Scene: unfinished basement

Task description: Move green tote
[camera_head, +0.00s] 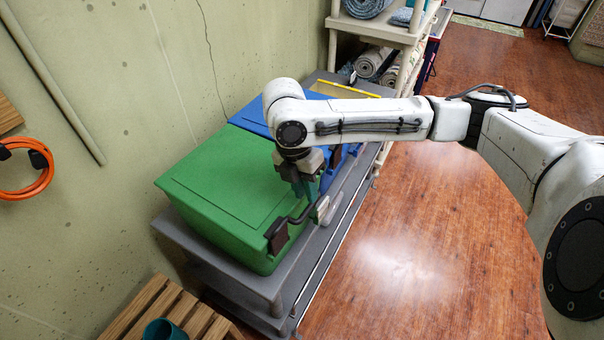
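The green tote (222,186) has a flat closed lid and sits on the grey shelf unit (232,276) against the wall. My white arm reaches in from the right. My gripper (299,212) points down at the tote's right side, by its front edge. A dark handle or latch piece (277,236) shows on the tote's near right corner, close to my gripper. The fingers are small and partly overlap the tote, so I cannot tell whether they touch or grip it.
A blue tote (262,118) stands behind the green one on the same shelf. A wooden slatted crate (163,306) with a teal cup (165,330) is at the bottom left. A beige shelf rack (388,33) with rolled rugs stands farther back. The wooden floor (420,225) is clear.

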